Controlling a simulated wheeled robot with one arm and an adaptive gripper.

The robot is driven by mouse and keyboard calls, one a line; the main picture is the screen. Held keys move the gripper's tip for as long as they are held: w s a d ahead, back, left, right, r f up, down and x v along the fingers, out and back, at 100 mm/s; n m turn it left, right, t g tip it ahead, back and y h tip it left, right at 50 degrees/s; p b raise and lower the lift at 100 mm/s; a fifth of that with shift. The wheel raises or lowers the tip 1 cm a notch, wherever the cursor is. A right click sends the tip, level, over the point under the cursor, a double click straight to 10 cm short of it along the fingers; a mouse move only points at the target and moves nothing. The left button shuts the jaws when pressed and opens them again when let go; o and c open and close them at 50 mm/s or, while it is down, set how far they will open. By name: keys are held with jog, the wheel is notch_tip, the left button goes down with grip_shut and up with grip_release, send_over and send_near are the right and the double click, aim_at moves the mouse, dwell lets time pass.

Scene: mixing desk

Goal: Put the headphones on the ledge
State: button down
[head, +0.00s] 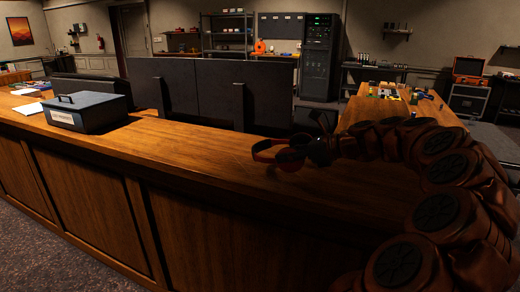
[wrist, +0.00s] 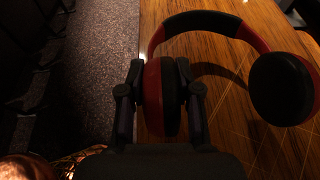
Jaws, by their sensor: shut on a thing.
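The headphones (head: 276,151), red with black pads, are at my gripper (head: 312,152) over the right part of the wooden desk's ledge (head: 200,150). In the wrist view my gripper (wrist: 160,95) is shut on one ear cup of the headphones (wrist: 225,22), with a finger on each side. The headband arches away to the right, and the other black ear cup (wrist: 281,88) hangs free. A shadow of the band falls on the wood. I cannot tell whether the headphones touch the surface.
A dark box with a handle (head: 88,111) stands on the ledge at left. Dark upright panels (head: 205,88) stand behind it. The wood between box and headphones is clear. In the wrist view the carpet (wrist: 98,70) lies past the ledge's edge.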

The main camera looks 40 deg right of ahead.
jog(key=w, duration=0.3)
jog(key=w+d, duration=0.1)
jog(key=w, duration=0.3)
jog(key=w+f+p, duration=0.1)
jog(key=w, duration=0.3)
jog(key=shift+d, duration=0.2)
jog(key=shift+w+f, duration=0.1)
jog(key=shift+f, duration=1.75)
jog(key=c, duration=0.8)
grip_release()
